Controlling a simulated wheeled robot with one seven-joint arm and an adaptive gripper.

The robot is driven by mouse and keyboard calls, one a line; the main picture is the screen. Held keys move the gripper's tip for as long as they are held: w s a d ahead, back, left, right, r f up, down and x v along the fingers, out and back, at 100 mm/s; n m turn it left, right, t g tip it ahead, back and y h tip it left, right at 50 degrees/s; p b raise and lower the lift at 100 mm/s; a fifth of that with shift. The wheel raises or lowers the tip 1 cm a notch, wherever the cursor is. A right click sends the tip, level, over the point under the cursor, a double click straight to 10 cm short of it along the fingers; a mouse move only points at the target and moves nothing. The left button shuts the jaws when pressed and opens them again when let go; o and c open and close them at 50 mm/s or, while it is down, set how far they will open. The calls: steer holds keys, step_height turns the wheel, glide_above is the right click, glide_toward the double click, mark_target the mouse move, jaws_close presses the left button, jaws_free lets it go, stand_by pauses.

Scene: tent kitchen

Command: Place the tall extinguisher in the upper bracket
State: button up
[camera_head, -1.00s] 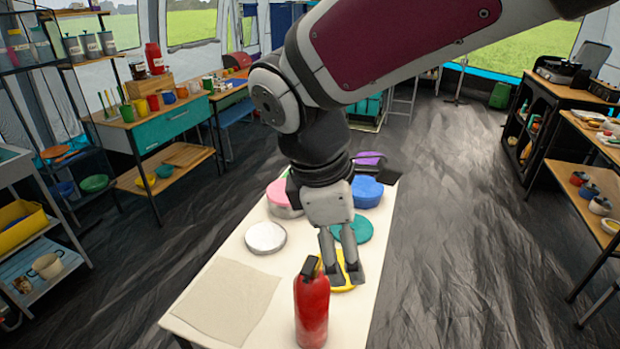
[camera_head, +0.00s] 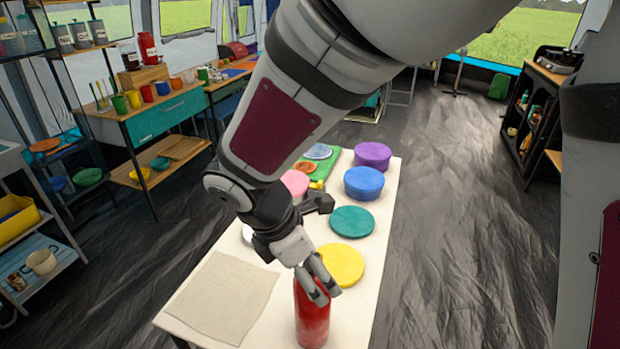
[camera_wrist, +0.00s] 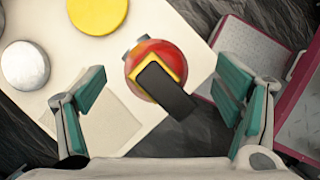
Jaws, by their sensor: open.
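A red extinguisher (camera_head: 312,322) with a black handle stands upright on the white table at its near end. In the wrist view the extinguisher (camera_wrist: 155,58) shows from above, with a yellow collar and a black lever. My gripper (camera_head: 319,290) is over the top of the extinguisher in the head view and hides its handle. In the wrist view my gripper (camera_wrist: 160,100) is open, its teal-padded fingers wide apart on either side of the extinguisher and not touching it. I cannot make out any bracket in these views.
The white table (camera_head: 262,322) also holds a beige mat (camera_head: 222,297), a yellow disc (camera_head: 341,264), a teal disc (camera_head: 352,221) and a blue round container (camera_head: 364,182). Shelving stands at the left and a dark rack (camera_head: 530,115) at the right. The dark floor between is clear.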

steer(key=shift+x, duration=2.65)
steer(key=shift+w+a, duration=0.15)
steer(key=shift+w, duration=0.1)
jaws_close()
